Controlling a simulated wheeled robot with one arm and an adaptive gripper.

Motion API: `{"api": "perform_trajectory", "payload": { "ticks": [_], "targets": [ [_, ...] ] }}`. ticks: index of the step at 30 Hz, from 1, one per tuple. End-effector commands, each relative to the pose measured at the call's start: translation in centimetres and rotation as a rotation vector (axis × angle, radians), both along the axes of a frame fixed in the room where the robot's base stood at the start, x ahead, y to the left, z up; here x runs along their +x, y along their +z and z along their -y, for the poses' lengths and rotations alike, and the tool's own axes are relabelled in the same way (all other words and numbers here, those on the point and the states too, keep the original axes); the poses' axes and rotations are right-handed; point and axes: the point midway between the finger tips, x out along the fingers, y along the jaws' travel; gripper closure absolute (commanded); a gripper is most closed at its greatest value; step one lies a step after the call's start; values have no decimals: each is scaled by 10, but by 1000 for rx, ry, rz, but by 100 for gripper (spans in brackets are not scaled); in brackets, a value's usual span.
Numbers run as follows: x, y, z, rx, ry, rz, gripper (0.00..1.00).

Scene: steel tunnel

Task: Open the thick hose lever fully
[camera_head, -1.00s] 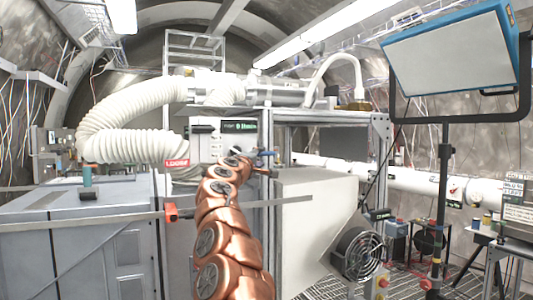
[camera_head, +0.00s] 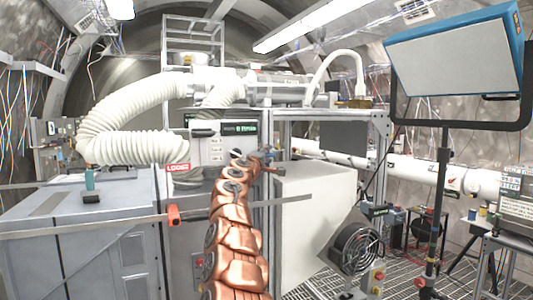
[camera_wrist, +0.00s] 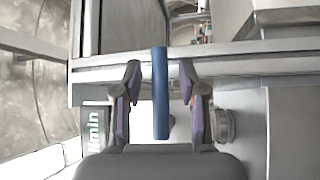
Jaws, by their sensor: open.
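The blue lever (camera_wrist: 161,95) shows in the wrist view as a long upright bar between the two fingers. My gripper (camera_wrist: 159,72) is open around it, with a visible gap on each side, so neither finger looks closed on it. In the head view the lever (camera_head: 268,153) is a small blue piece at the right of the control box, and my gripper (camera_head: 252,162) is beside it, partly hidden by my copper arm. The thick white ribbed hose (camera_head: 130,148) loops at the left of the box.
The control box (camera_head: 208,152) with a green-lit display is behind my arm. A metal frame (camera_head: 378,140) stands to its right, above a pale housing (camera_head: 305,205) and a fan (camera_head: 357,248). A grey cabinet (camera_head: 75,240) fills the lower left. A lamp panel (camera_head: 455,65) stands at right.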

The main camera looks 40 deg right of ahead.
Motion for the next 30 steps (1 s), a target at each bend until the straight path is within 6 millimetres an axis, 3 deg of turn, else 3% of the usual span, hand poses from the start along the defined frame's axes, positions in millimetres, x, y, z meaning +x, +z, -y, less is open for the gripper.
{"api": "perform_trajectory", "payload": {
  "ticks": [8,20,30],
  "targets": [
    [0,0,0,0,0,1,60],
    [0,0,0,1,0,0,100],
    [0,0,0,1,0,0,100]
  ]
}}
